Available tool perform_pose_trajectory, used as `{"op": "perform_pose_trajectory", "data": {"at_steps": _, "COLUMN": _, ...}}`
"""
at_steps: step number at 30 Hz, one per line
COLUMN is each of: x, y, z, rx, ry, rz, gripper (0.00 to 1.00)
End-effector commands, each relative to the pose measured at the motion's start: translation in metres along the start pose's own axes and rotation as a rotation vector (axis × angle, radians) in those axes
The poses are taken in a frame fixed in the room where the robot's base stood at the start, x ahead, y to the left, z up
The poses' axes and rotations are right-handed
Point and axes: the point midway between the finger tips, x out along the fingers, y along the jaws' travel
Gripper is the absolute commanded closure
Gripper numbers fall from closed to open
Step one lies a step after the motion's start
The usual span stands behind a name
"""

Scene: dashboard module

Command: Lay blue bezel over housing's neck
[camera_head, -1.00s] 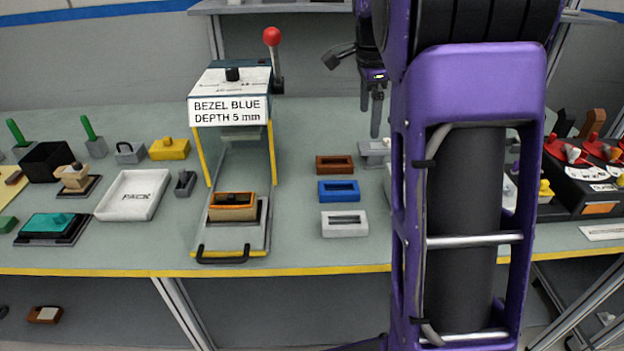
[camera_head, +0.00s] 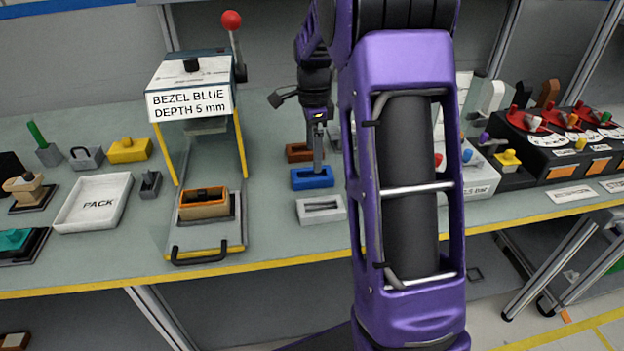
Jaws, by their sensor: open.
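The blue bezel (camera_head: 312,178) is a flat rectangular frame on the bench, in a column between a brown bezel (camera_head: 299,152) and a white bezel (camera_head: 320,209). My gripper (camera_head: 317,168) points down at the blue bezel, with its fingers at or just above the frame's opening. The jaws are open, and whether they touch the bezel cannot be told. The housing (camera_head: 204,203) is an orange-brown block with a raised neck.
The press has yellow posts and a red-knobbed lever (camera_head: 234,45). A white PACK tray (camera_head: 93,203) lies left of it. A black console with red dials (camera_head: 560,150) stands at the right. My purple arm hides part of the bench.

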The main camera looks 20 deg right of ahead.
Motion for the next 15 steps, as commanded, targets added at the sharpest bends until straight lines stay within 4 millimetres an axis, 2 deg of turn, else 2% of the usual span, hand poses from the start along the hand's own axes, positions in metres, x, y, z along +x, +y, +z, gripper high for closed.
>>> {"op": "perform_pose_trajectory", "data": {"at_steps": 5, "x": 0.012, "y": 0.001, "z": 0.001, "rx": -0.001, "ry": 0.0, "rz": 0.002, "gripper": 0.0}}
{"op": "perform_pose_trajectory", "data": {"at_steps": 12, "x": 0.048, "y": 0.002, "z": 0.004, "rx": 0.001, "ry": -0.001, "rz": 0.003, "gripper": 0.0}}
{"op": "perform_pose_trajectory", "data": {"at_steps": 15, "x": 0.056, "y": 0.002, "z": 0.004, "rx": 0.0, "ry": 0.0, "rz": 0.0, "gripper": 0.0}}
